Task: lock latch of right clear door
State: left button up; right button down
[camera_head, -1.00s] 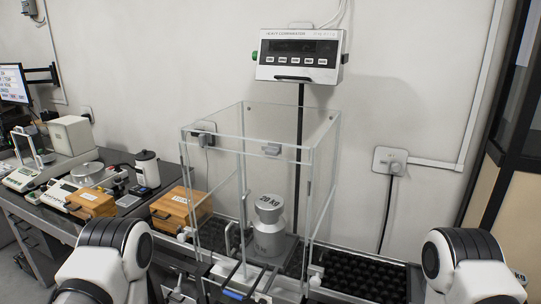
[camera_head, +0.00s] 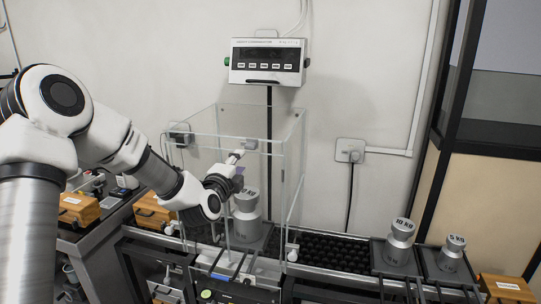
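The clear glass enclosure (camera_head: 299,142) stands in the middle with clear front panels. A small grey latch block (camera_head: 251,145) sits at the top of the front, near the right clear door (camera_head: 272,190). My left gripper (camera_head: 240,170) is in front of the upper glass, just below and left of the latch block. A pale piece reaches from the gripper area up to the block; I cannot tell whether they touch. The finger gap is unclear. A steel 20 kg weight (camera_head: 246,222) stands inside, partly hidden behind the gripper. My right gripper is out of view.
A display unit (camera_head: 268,62) hangs on a post behind the enclosure. A 10 kg weight (camera_head: 399,242) and a 5 kg weight (camera_head: 452,253) stand on the right. Wooden boxes (camera_head: 80,208) are at the left. Space just right of the enclosure is free above the black roller bed (camera_head: 340,250).

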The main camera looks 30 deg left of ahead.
aim_at(249, 148)
pick_arm(q)
jog(key=p+x, duration=0.1)
jog(key=x, duration=0.1)
jog(key=p+x, duration=0.1)
jog(key=x, duration=0.2)
jog(key=r+x, duration=0.1)
jog(key=x, duration=0.1)
jog(key=shift+w+r+p, duration=0.1)
jog(key=shift+w+p, duration=0.2)
jog(key=shift+p, duration=0.1)
jog(key=shift+w+a, duration=0.15)
jog(key=shift+w, duration=0.15)
jog(key=shift+s, duration=0.1)
grip_shut()
